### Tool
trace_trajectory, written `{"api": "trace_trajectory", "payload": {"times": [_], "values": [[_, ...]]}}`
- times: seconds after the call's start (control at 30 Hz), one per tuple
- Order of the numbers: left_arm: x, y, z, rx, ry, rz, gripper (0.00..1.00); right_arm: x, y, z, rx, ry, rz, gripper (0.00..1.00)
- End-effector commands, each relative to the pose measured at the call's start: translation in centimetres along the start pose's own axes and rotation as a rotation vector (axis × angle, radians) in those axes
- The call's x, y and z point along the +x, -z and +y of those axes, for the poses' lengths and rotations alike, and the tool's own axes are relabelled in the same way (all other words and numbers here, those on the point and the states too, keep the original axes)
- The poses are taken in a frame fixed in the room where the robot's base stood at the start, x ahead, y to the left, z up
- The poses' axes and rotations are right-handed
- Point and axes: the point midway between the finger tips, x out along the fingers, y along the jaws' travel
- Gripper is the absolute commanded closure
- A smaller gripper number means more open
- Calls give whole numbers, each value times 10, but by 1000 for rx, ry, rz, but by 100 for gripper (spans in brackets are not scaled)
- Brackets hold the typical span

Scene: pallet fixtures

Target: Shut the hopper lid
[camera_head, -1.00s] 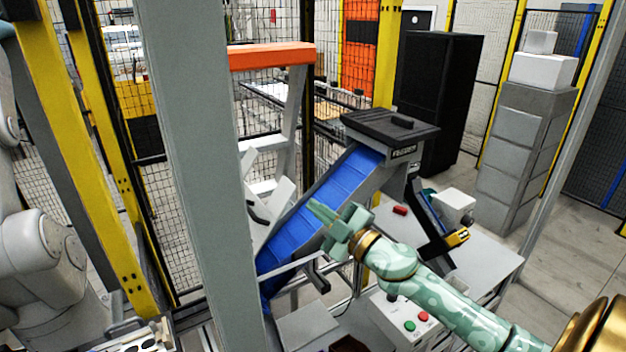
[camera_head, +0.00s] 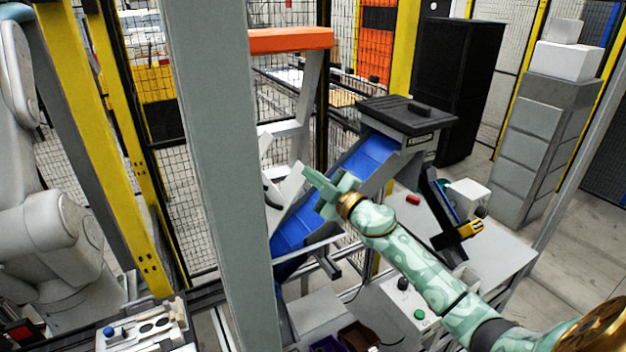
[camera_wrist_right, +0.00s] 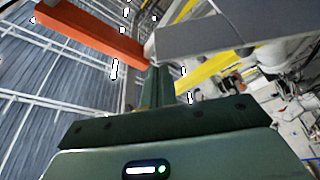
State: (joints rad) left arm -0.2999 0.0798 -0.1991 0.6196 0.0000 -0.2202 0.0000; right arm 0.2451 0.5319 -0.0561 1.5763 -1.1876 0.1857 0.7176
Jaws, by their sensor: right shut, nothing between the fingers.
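The hopper lid (camera_head: 405,112) is a black plate with a raised dark handle. In the head view it lies flat on top of the grey hopper (camera_head: 422,142), at the upper end of the blue conveyor (camera_head: 362,160); it looks shut. My right gripper (camera_head: 312,180) is shut and empty. It is left of and below the lid in the picture, in front of the conveyor and apart from the lid. In the right wrist view its closed fingers (camera_wrist_right: 157,88) point away from the camera; the lid is not seen there. My left gripper is not in view.
A grey post (camera_head: 222,180) stands left of my right gripper. An orange-topped frame (camera_head: 290,40) is behind it. A black cabinet (camera_head: 455,85) stands behind the hopper. A yellow-and-black device (camera_head: 470,230) and a control box with buttons (camera_head: 405,300) are near my right forearm.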

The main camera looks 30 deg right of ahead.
Motion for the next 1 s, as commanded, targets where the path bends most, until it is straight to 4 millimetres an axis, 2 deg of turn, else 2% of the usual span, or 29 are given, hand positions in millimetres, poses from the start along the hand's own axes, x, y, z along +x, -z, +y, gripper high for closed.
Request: {"api": "trace_trajectory", "payload": {"times": [0.37, 0.53, 0.77, 1.0], "values": [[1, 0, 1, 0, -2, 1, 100, -1, -2, 0, 5, -2, 0, 100], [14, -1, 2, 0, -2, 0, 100, -5, -14, -2, 41, -15, -1, 100], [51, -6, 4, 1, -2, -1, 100, -20, -57, -10, 167, -59, -1, 100], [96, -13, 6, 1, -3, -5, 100, -40, -116, -26, 363, -128, -1, 100]]}}
